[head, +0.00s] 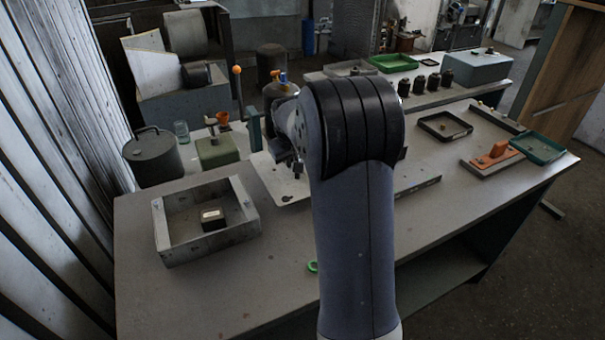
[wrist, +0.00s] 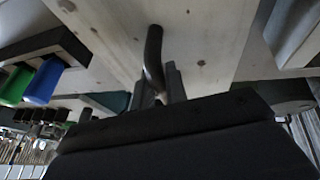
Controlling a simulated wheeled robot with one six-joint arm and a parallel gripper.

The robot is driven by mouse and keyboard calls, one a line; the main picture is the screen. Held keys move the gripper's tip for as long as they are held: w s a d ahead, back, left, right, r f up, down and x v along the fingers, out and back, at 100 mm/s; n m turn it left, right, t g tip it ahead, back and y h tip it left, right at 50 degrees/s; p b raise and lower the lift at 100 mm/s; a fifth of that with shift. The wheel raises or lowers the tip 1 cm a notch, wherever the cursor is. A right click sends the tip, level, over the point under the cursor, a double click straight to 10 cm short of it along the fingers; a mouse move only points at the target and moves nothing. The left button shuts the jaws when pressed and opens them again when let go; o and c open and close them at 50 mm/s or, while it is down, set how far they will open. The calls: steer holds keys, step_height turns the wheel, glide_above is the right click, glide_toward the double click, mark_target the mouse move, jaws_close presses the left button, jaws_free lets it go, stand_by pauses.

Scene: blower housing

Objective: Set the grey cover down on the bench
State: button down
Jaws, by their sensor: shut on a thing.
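The grey cover (head: 267,175) is a flat pale plate behind my arm in the head view, right of the open grey housing. Small dark spots show on it. In the wrist view the cover (wrist: 105,30) spans the top middle, with a curved dark handle (wrist: 153,55). My gripper (wrist: 166,88) is shut on that handle. In the head view my arm hides most of the gripper and part of the cover. I cannot tell whether the cover touches the bench (head: 235,290).
The open grey housing (head: 164,240) stands left on the bench with a dark block (head: 213,220) inside. A green ring (head: 313,266) lies near the front. A black tray (head: 445,126), an orange-handled tool (head: 495,155) and a dark green tray (head: 540,148) are right. The front left bench is mostly clear.

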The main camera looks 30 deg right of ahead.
mark_target(293, 175)
steer(key=shift+f, duration=2.65)
steer(key=shift+f, duration=0.2)
steer(key=c, duration=1.4)
jaws_free()
steer(key=shift+r, duration=0.1)
steer(key=shift+s+a+r, duration=0.1)
steer(key=shift+r, duration=0.4)
steer(key=v, duration=1.1)
steer(key=shift+r, duration=0.1)
